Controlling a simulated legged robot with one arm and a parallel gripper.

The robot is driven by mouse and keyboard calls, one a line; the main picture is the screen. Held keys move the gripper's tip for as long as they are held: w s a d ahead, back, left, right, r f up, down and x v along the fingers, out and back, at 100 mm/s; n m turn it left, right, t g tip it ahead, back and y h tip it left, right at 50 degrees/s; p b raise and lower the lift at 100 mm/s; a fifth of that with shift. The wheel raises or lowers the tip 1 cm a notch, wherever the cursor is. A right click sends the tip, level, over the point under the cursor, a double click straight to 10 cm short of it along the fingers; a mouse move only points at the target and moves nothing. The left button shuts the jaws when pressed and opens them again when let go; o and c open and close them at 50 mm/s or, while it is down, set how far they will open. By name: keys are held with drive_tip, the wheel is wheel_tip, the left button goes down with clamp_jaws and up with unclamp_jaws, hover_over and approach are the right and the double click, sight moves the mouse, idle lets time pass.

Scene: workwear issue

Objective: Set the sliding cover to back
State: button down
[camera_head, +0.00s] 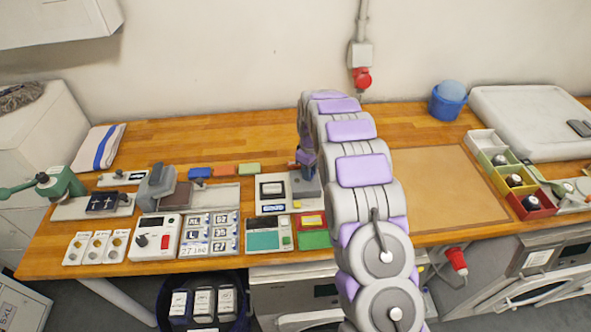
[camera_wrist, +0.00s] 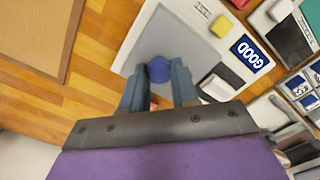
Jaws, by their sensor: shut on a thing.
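The sliding cover (camera_wrist: 190,42) is a flat grey plate on a white device, and a round blue knob (camera_wrist: 158,71) stands on it. In the head view the cover (camera_head: 310,191) lies on the right part of the device, partly hidden by my arm. My gripper (camera_wrist: 158,84) is shut on the blue knob, one finger on each side. In the head view my gripper (camera_head: 305,158) comes down over the cover from above. The white device base (camera_wrist: 133,42) shows around the plate, with a blue GOOD label (camera_wrist: 250,53) and a yellow button (camera_wrist: 229,25).
A tan mat (camera_head: 440,185) lies to the right of my arm. Coloured bins (camera_head: 510,178) stand beyond it. The wooden table behind the cover is mostly clear.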

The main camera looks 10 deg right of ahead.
drive_tip(key=c, duration=1.3)
unclamp_jaws()
drive_tip(key=shift+d, duration=0.1)
drive_tip(key=o, duration=0.5)
drive_tip(key=shift+d, duration=0.4)
drive_tip(key=shift+c, duration=0.2)
drive_tip(key=shift+a+r, duration=0.3)
wheel_tip(320, 180, up, 17)
drive_tip(key=p, duration=0.1)
drive_tip(key=shift+d+f, duration=0.15)
drive_tip(key=shift+d, duration=0.05)
drive_tip(key=shift+d, duration=0.1)
